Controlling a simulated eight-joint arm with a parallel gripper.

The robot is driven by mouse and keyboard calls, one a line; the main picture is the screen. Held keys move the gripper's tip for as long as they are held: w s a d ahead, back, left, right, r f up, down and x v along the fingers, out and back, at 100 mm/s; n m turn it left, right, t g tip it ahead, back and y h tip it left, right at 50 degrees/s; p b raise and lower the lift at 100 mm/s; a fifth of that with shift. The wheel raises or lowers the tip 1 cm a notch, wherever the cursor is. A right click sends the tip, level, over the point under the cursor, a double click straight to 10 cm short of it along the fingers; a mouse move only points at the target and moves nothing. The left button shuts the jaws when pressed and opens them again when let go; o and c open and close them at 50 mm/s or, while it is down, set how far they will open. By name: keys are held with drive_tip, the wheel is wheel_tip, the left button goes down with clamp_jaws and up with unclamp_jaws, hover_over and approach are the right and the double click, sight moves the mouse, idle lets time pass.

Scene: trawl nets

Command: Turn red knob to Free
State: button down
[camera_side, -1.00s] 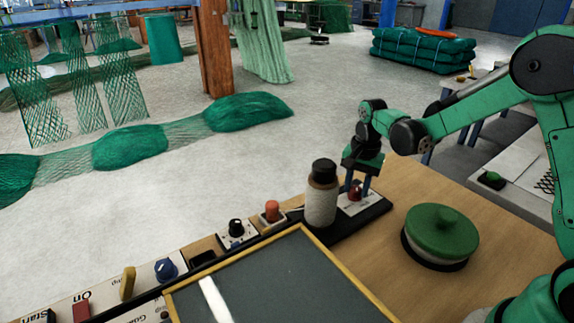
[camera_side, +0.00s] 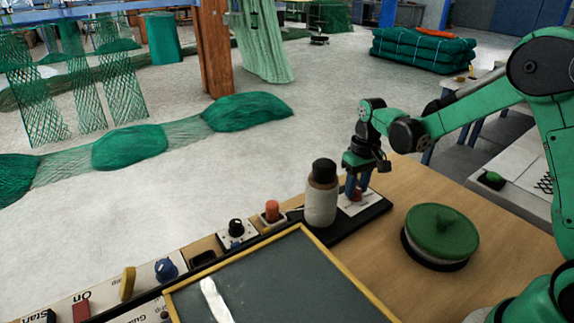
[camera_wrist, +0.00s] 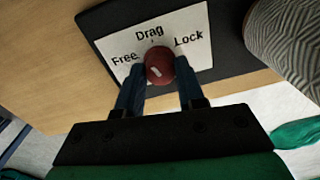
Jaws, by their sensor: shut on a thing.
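The red knob (camera_side: 357,194) sits on a white label plate (camera_side: 352,205) on a dark base, just behind a bottle. In the wrist view the red knob (camera_wrist: 159,64) is between my two blue fingers, and the plate (camera_wrist: 190,58) reads Free at left, Drag in the middle and Lock at right. My gripper (camera_side: 356,188) points down over it and is shut on the red knob, which it also holds in the wrist view (camera_wrist: 160,74). A pale mark shows on the knob's top, but I cannot tell which word it points to.
A white bottle with a black cap (camera_side: 321,195) stands close left of my gripper. A round green-topped thing (camera_side: 441,230) is at right. A yellow-framed dark board (camera_side: 275,275) lies in front. Other knobs, including a blue one (camera_side: 166,269), line the left edge.

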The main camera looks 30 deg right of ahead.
sight(357, 187)
drive_tip(key=n, duration=0.4)
drive_tip(key=shift+n, duration=1.9)
drive_tip(key=c, duration=0.5)
unclamp_jaws()
drive_tip(key=shift+c, duration=0.2)
drive_tip(key=shift+r, duration=2.85)
